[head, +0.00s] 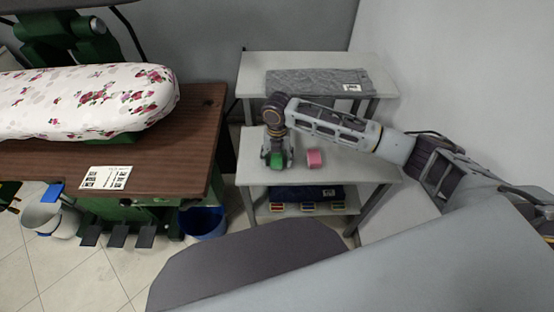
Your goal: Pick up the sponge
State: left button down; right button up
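A small green block (277,160), possibly the sponge, is on the middle shelf of the grey stand. A small pink block (314,158) lies just to its right, and from this view I cannot tell for sure which of the two is the sponge. My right gripper (277,157) points down over the green block, with a finger on each side of it. Whether the fingers press on the block or only surround it is too small to tell. The pink block stands apart from the gripper. My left gripper is out of view.
The grey stand's shelf (350,170) is clear right of the pink block. A folded grey cloth (315,82) lies on the upper shelf. Dark folded cloth (306,193) sits below. A brown ironing table (150,172) with a floral board (85,100) stands left; a blue bin (203,223) is beneath.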

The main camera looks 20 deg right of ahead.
aim_at(277, 156)
jog(key=c, duration=0.7)
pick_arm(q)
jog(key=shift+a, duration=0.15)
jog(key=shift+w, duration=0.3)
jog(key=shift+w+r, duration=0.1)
pick_arm(e)
jog(key=shift+r, duration=0.15)
